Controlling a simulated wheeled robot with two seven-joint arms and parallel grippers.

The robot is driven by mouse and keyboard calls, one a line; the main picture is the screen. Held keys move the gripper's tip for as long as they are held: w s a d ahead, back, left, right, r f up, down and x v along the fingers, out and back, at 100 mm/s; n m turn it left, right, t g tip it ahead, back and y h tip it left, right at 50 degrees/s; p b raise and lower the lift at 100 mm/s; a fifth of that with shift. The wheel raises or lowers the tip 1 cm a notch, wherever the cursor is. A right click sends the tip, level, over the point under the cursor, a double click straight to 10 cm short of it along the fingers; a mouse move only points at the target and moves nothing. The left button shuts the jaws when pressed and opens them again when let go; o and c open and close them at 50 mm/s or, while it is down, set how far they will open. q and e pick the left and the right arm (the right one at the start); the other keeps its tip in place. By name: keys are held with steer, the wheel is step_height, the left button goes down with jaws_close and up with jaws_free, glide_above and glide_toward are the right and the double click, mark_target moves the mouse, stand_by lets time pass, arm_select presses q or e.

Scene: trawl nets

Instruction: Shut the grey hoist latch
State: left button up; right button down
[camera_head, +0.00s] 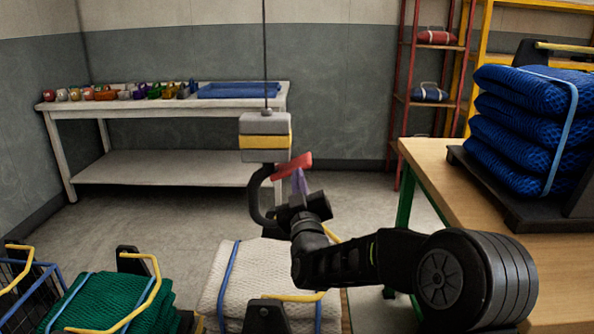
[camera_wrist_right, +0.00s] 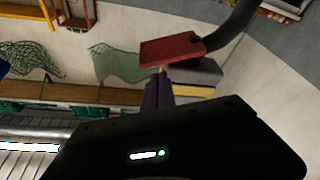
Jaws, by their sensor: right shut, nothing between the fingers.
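The hoist (camera_head: 264,143) is a grey block with a yellow band, hanging on a cable. Its black hook (camera_head: 254,194) curves down below, its lower part hidden behind my right gripper. The latch looks red (camera_head: 293,166) and sticks out to the right from the top of the hook, slightly upward, away from the hook's curve. It also shows in the right wrist view (camera_wrist_right: 170,51). My right gripper (camera_head: 298,174) points up with its purple fingers shut and empty, tips right by the latch's underside; contact is unclear. Its fingers also show in the wrist view (camera_wrist_right: 159,78). My left gripper is out of view.
A white net stack (camera_head: 250,275) with a blue strap lies below the hook, a green stack (camera_head: 125,300) to its left. Blue nets (camera_head: 530,130) are piled on the wooden table (camera_head: 440,165) at right. A workbench (camera_head: 150,168) stands behind.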

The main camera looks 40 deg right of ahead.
mark_target(296, 165)
steer(key=x, duration=0.3)
steer(key=shift+w+d+r, duration=0.1)
steer(key=shift+w, duration=0.1)
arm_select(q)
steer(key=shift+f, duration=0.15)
